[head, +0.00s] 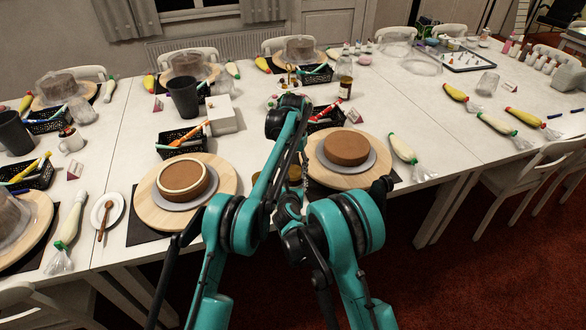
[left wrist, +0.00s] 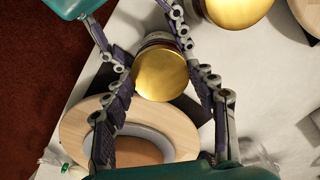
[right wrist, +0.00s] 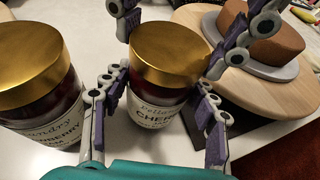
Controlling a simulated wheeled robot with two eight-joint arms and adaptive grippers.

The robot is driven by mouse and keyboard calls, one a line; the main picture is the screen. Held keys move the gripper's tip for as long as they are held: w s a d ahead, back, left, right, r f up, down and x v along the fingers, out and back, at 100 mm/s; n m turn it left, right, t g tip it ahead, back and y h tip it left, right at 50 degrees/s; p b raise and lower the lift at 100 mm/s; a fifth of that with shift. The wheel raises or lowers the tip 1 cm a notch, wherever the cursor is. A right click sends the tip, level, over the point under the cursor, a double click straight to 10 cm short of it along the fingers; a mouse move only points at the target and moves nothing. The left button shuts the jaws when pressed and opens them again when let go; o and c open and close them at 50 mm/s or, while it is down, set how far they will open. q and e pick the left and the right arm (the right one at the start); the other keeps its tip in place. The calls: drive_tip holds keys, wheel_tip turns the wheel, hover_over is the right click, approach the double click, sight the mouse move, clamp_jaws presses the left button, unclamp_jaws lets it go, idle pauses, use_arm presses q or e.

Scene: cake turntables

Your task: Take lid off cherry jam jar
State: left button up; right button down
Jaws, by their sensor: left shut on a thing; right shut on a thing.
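The cherry jam jar (right wrist: 152,104) stands upright in the right wrist view, with a dark red body, a pale label partly reading "CHER" and a gold lid (right wrist: 168,52) sitting on top. My right gripper (right wrist: 158,92) is shut on the jar body, one finger on each side. My left gripper (left wrist: 160,74) is shut on the gold lid, which also fills the middle of the left wrist view (left wrist: 160,72). Its fingers reach in at lid height above my right gripper's fingers. In the head view my arms hide most of the jar.
A second gold-lidded jar, labelled in part "BERRY" (right wrist: 35,85), stands close on the left in the right wrist view. A wooden board (head: 376,178) with a brown cake (head: 346,146) on a turntable is just right of my grippers. Another cake (head: 183,178) stands left.

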sight(293, 171)
use_arm(q)
drive_tip(key=n, duration=1.3)
drive_tip(key=shift+r, duration=0.2)
drive_tip(key=shift+r, duration=0.95)
drive_tip(key=shift+r, duration=2)
use_arm(e)
drive_tip(key=shift+c, duration=2)
unclamp_jaws()
drive_tip(key=shift+s, duration=0.1)
